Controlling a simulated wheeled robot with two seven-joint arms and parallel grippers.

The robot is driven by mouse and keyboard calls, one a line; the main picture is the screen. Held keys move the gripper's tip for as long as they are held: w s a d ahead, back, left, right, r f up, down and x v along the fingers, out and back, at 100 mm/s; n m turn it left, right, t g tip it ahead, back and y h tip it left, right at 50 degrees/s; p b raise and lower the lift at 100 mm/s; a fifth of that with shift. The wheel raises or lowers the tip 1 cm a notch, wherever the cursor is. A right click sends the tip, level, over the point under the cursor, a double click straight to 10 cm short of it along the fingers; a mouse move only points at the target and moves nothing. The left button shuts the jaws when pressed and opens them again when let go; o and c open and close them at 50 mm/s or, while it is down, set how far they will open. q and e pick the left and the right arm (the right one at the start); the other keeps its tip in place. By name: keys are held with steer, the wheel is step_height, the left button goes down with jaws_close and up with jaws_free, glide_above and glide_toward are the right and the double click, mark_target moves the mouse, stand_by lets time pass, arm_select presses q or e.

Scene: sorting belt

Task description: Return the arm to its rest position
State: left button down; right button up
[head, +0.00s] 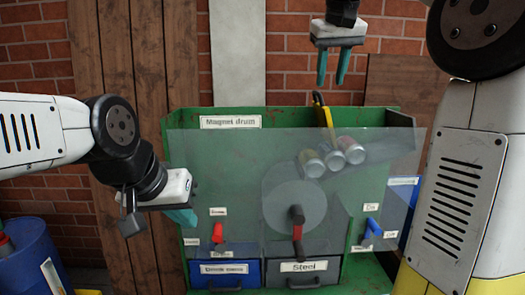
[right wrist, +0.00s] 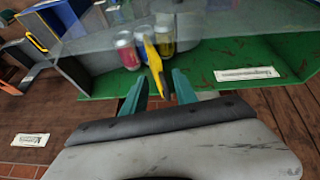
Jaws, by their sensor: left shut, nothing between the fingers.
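My right gripper (head: 332,82) hangs at the top of the head view, teal fingers pointing down, apart and empty. Its fingers also show in the right wrist view (right wrist: 158,88). Below and beyond them is a yellow handle (head: 322,110), upright at the green machine's back edge; it also shows in the right wrist view (right wrist: 154,66). It appears clear of the fingers. My left gripper (head: 184,217) is at the machine's left front, its teal fingers shut and empty. Whether it touches the clear front panel I cannot tell.
The green machine (head: 290,116) holds several cans (head: 312,164) on a slope behind a clear panel. A blue barrel (head: 30,262) stands left.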

steer(key=s+a+f+m+t+y, duration=0.1)
steer(key=s+a+f+y, duration=0.1)
steer(key=s+f, duration=2)
step_height(320, 180, down, 3)
steer(key=shift+s+a+r+y, duration=0.1)
steer(key=shift+s+a+y, duration=0.2)
steer(key=shift+s+a, duration=0.1)
